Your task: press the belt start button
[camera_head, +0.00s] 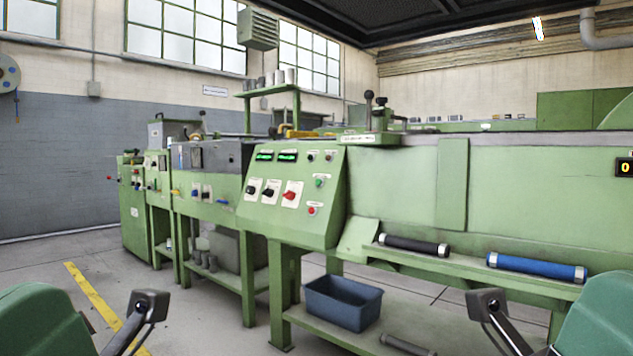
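A green control panel (290,222) stands at the centre, on the front of the long machine. Two green-lit displays (275,156) sit at its upper left. On its right side are a green button (319,182), a red button (311,210) below it and small knobs above. Two black switches and a red switch (290,195) line its left. The labels are too small to read. My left gripper (147,305) and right gripper (487,303) show only partly at the bottom, well apart from the panel. Their full finger pairs are not visible, and I see nothing held.
A blue bin (343,302) stands on the low shelf under the machine. A black roller (414,245) and a blue roller (536,267) lie on the ledge right of the panel. More green machines (134,222) stand at left. The left floor is open.

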